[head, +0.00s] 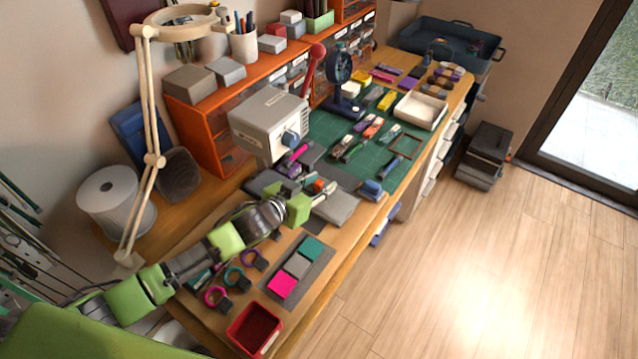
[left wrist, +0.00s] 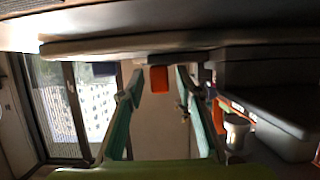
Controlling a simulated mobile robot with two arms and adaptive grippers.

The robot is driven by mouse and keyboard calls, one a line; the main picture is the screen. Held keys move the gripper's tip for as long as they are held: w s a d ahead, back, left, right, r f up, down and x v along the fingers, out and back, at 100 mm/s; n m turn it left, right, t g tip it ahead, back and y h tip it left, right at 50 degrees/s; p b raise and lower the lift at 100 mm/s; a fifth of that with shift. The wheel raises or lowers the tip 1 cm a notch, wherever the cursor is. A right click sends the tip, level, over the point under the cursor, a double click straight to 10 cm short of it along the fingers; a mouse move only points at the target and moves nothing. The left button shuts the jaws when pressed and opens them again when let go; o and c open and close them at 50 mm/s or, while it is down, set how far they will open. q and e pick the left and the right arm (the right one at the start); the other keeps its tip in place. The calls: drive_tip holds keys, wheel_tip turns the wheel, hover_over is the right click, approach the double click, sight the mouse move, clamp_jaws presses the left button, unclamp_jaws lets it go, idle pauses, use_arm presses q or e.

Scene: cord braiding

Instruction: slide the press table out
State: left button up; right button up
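The press has a grey head (head: 268,122) with a blue knob and a red lever (head: 312,62). Its lower part is partly hidden behind my left arm and gripper. A flat grey plate (head: 338,208) lies low in front of it; I cannot tell for certain whether it is the press table. My left gripper (head: 328,190) is over the low grey parts at the press's front. In the left wrist view its two teal-padded fingers (left wrist: 160,115) stand apart. A small orange piece (left wrist: 159,78) shows beyond the gap between them, and nothing is gripped. My right gripper is not in view.
A green cutting mat (head: 345,125) with several tools lies beyond the press. Nearer are a mat with colour swatches (head: 297,264), several rings (head: 232,277) and a red tray (head: 255,329). An orange drawer unit (head: 198,128) stands behind. The floor at right is mostly clear.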

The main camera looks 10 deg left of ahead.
sight(332, 202)
use_arm(q)
clamp_jaws()
drive_tip(key=shift+s+d+p, duration=0.15)
drive_tip(key=shift+s+d, duration=0.15)
drive_tip(key=shift+d, duration=0.4)
drive_tip(key=shift+s+d+p, duration=0.15)
drive_tip(key=shift+s+d, duration=0.1)
drive_tip(key=shift+d, duration=0.45)
drive_tip(key=shift+s+d+p, duration=0.15)
drive_tip(key=shift+s+d, duration=0.15)
drive_tip(key=shift+d, duration=0.4)
unclamp_jaws()
drive_tip(key=shift+s+a, duration=0.1)
drive_tip(key=shift+a, duration=0.05)
drive_tip(key=v, duration=1.1)
drive_tip(key=shift+s+a+r, duration=0.1)
drive_tip(key=shift+s+r, duration=0.05)
drive_tip(key=shift+s, duration=0.2)
